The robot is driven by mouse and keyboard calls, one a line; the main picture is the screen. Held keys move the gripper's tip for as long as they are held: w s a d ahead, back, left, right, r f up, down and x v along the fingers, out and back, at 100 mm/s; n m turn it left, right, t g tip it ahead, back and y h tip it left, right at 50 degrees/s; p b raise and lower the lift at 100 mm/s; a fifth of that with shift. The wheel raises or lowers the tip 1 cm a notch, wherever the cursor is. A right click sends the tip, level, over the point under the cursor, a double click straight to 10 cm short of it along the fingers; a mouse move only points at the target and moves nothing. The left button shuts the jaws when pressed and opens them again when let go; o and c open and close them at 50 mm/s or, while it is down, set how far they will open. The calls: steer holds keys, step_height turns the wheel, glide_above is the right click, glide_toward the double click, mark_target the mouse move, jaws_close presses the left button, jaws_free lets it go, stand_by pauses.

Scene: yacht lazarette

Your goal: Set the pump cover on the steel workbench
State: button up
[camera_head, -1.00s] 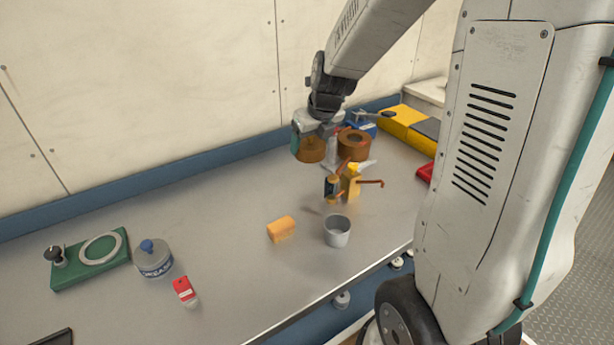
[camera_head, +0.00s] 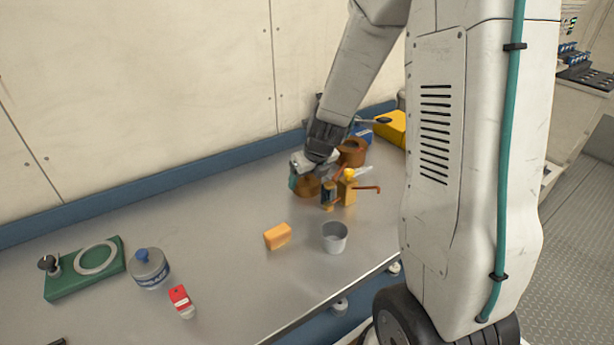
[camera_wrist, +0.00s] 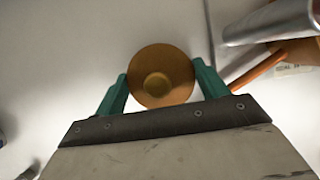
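The pump cover (camera_head: 307,188), a round bronze-brown piece, is in my gripper (camera_head: 304,178) low over the back right of the steel workbench (camera_head: 205,225). In the wrist view the pump cover (camera_wrist: 161,77) is a brass-coloured disc with a round boss in its middle. The teal fingers of my gripper (camera_wrist: 161,88) are against its two sides. The cover's underside is hidden, so I cannot tell whether it touches the bench top.
An orange sponge (camera_head: 277,236) and a grey cup (camera_head: 335,237) are nearer the front.

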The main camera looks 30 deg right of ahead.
steer(key=o, duration=0.4)
steer(key=shift+r, duration=0.15)
steer(key=s+a+r+n, duration=0.2)
steer(key=s+r+n, duration=0.2)
steer(key=r, duration=0.3)
steer(key=s+a+r+n, duration=0.2)
steer(key=s+r+n, duration=0.25)
steer(key=r, duration=0.25)
steer(key=s+a+r+n+g, duration=0.1)
steer(key=s+a+n, duration=0.1)
steer(key=s+n, duration=0.4)
steer(key=s+a+r+n+g, duration=0.1)
steer(key=s+a+r+n, duration=0.1)
steer(key=s+n, duration=0.5)
steer(key=s+a+r+n+g, duration=0.1)
steer(key=s+n, duration=0.5)
steer(key=n, duration=0.8)
steer(key=shift+s+a+r+n, duration=0.15)
steer(key=shift+a+r, duration=0.15)
steer(key=shift+a, duration=0.35)
steer(key=shift+s+a+r+n, duration=0.15)
steer(key=shift+a+r, duration=0.1)
steer(key=shift+a, duration=0.35)
